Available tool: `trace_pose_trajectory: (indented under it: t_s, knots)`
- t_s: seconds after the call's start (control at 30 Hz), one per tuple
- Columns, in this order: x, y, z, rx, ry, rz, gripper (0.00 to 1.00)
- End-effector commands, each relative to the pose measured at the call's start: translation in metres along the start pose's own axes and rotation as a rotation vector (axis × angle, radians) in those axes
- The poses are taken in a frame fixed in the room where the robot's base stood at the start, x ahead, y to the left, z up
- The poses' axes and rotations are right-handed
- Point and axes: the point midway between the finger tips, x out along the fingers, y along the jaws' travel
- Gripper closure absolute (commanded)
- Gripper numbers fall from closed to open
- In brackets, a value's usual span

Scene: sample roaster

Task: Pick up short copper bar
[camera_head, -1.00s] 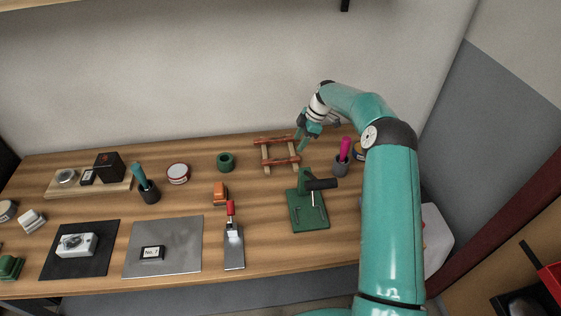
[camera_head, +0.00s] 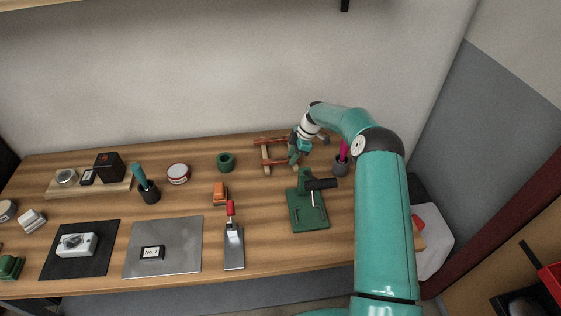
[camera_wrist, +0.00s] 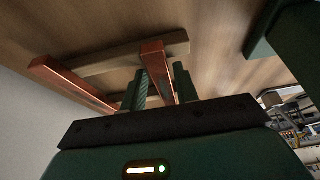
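Two copper bars lie across a wooden rack at the back of the bench. The nearer bar (camera_head: 281,162) looks like the short one; the farther, longer-looking bar (camera_head: 268,141) is behind it. My gripper (camera_head: 295,158) is down at the right end of the nearer bar, pointing at the bench. In the wrist view, the nearer bar (camera_wrist: 154,58) runs between the two fingers of my gripper (camera_wrist: 161,72), with one finger on each side. The fingers look open; contact with the bar is not clear. The other bar (camera_wrist: 68,82) is left of the fingers, apart from them.
The wooden rack (camera_head: 266,155) carries the bars. A green stand with a black handle (camera_head: 308,210) is close in front of my gripper. A dark cup with a pink-handled tool (camera_head: 341,167) is to the right. A green ring (camera_head: 226,161) stands left of the rack.

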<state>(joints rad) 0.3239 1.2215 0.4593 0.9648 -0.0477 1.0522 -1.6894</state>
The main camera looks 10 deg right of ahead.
Motion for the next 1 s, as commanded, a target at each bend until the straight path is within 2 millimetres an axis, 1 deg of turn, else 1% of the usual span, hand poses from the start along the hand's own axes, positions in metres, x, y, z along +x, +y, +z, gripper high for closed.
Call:
trace_pose_trajectory:
  t_s: [0.03,0.13,0.57,0.73,0.83,1.0]
  knots:
    - [0.0,0.0,0.0,0.0,0.0,0.0,0.8]
    - [0.0,0.0,0.0,0.0,0.0,0.0,1.0]
    - [-0.004,0.001,-0.002,-0.001,0.001,0.003,1.0]
    - [-0.017,0.002,-0.007,-0.001,0.001,0.004,1.0]
    - [-0.031,0.002,-0.013,-0.002,0.0,0.005,1.0]
    - [-0.051,-0.017,-0.034,-0.002,-0.001,0.002,1.0]
